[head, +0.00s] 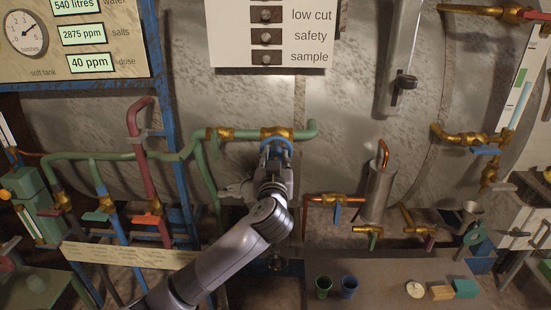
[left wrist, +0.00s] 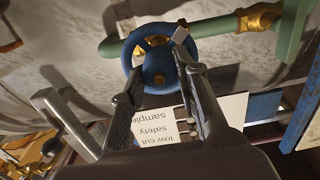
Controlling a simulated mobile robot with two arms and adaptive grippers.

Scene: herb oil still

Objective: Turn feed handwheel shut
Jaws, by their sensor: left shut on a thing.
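The feed handwheel is a blue wheel (head: 276,142) on a brass valve body (head: 277,132) in the green pipe, at the middle of the head view. The blue wheel (left wrist: 139,40) also shows at the top of the left wrist view, with its hub between my fingers. My left gripper (head: 274,158) reaches up to it from below. In the left wrist view the fingers of my left gripper (left wrist: 160,62) are shut on the wheel, one on either side of the hub. The gripper hides the wheel's lower part in the head view. My right gripper is not in view.
A green pipe (head: 120,156) runs left from the valve, and a red pipe (head: 138,120) rises beside the blue frame. A steel cylinder (head: 378,190) with a copper pipe stands to the right. Cups (head: 323,287) and small blocks (head: 441,292) sit on the bench.

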